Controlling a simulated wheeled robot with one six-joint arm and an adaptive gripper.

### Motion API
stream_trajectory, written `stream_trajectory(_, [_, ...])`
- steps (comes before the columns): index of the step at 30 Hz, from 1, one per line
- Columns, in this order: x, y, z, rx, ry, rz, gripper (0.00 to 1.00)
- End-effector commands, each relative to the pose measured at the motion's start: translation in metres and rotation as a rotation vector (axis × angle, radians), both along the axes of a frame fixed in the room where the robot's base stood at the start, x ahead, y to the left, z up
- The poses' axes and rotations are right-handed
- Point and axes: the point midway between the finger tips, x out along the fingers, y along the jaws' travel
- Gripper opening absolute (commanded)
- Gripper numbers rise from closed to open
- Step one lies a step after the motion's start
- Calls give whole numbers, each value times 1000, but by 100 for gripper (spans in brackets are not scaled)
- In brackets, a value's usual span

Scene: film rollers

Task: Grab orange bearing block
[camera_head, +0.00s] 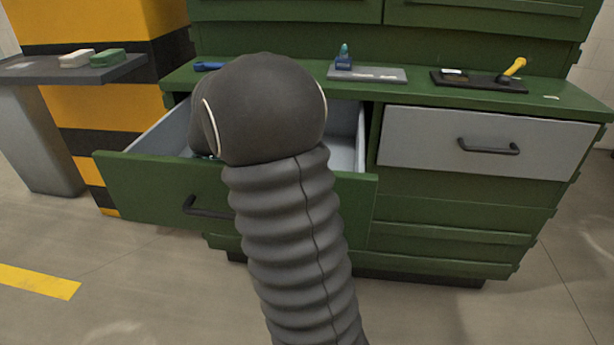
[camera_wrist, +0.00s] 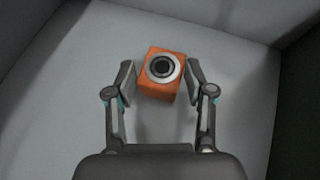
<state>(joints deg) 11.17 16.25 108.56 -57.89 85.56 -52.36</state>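In the wrist view, an orange bearing block (camera_wrist: 150,92) with a round silver-rimmed bore lies on the grey floor of the open drawer. My gripper (camera_wrist: 158,82) is open, with one finger pad on each side of the block. The left pad is close to the block's left side. A narrow gap shows between the block and the right pad. In the head view, my arm reaches into the open green-fronted drawer (camera_head: 135,185). The arm hides my gripper and the block there.
The drawer's grey walls (camera_wrist: 225,15) surround the gripper. A green workbench top (camera_head: 415,92) above holds a grey tray (camera_head: 390,79) with a blue bottle (camera_head: 344,60) by it, and a black tray (camera_head: 490,84) with a yellow-handled tool (camera_head: 515,68). A closed grey drawer (camera_head: 430,140) is at right.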

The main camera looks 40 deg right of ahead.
Motion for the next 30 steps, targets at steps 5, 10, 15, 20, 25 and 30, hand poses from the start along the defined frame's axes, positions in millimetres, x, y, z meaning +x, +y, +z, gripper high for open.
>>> stream_trajectory(5, [0,0,-1,1,1,0,0])
stream_trajectory(10, [0,0,0,0,0,-1,0])
stream_trajectory(15, [0,0,2,0,0,0,0])
stream_trajectory(20, [0,0,19,-2,-4,-1,0])
stream_trajectory(25, [0,0,51,-2,-4,-2,0])
stream_trajectory(30, [0,0,79,-1,-3,-1,0])
